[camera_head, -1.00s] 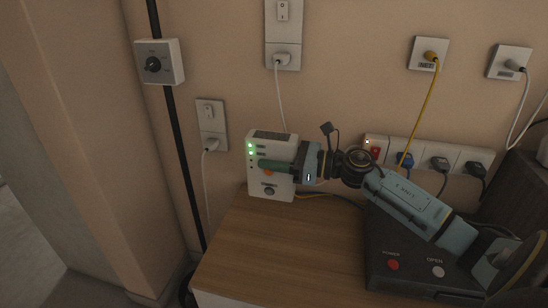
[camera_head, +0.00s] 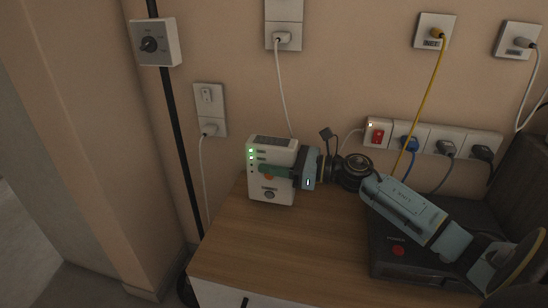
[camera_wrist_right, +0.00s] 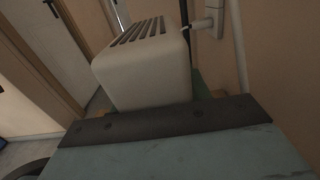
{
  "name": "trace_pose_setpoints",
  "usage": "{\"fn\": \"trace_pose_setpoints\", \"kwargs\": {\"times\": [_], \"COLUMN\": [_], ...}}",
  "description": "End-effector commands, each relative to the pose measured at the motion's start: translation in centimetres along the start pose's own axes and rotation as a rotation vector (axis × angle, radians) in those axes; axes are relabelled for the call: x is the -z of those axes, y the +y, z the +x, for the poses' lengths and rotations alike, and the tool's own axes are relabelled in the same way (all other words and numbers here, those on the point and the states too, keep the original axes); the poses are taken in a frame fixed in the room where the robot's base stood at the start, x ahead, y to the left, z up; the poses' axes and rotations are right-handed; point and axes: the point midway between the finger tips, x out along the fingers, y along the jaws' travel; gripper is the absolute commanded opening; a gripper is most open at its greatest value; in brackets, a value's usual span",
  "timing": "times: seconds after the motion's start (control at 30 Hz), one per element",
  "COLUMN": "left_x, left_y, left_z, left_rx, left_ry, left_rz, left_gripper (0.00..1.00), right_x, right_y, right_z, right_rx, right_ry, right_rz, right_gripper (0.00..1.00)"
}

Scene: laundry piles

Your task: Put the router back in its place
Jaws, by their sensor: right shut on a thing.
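The router is a white upright box (camera_head: 272,187) with green lights on its front and a slotted top. It is at the back left of the wooden cabinet top (camera_head: 260,235), in front of the wall; I cannot tell whether its base touches the wood. My right gripper (camera_head: 278,172) comes from the right and is shut on the router, one green finger across its front. In the right wrist view the router (camera_wrist_right: 150,75) stands just beyond the gripper body, its slotted top showing. My left gripper is not in view.
A dark box (camera_head: 385,250) with a red button sits at the right under my arm. A power strip (camera_head: 440,141) with several plugs runs along the wall. A white cable (camera_head: 283,95) and a yellow cable (camera_head: 419,100) hang down. The cabinet top's front left is clear.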

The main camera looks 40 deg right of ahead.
Motion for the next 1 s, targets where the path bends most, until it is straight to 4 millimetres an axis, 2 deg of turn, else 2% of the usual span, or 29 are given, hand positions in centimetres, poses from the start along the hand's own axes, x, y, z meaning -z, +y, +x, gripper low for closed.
{"fn": "trace_pose_setpoints", "kwargs": {"times": [0.5,0.83,0.87,1.0], "left_x": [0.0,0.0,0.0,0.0], "left_y": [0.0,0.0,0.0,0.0], "left_z": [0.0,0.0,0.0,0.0], "left_rx": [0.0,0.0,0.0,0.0], "left_ry": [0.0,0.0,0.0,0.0], "left_rz": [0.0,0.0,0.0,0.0], "left_gripper": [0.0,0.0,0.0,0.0], "right_x": [3.0,3.4,3.4,3.5], "right_y": [0.0,0.1,0.1,0.1], "right_z": [0.0,0.1,0.1,0.1], "right_rx": [0.001,-0.001,-0.001,-0.001], "right_ry": [-0.002,-0.002,-0.002,-0.002], "right_rz": [0.002,0.002,0.003,0.004], "right_gripper": [0.11,0.11,0.48,0.67]}}
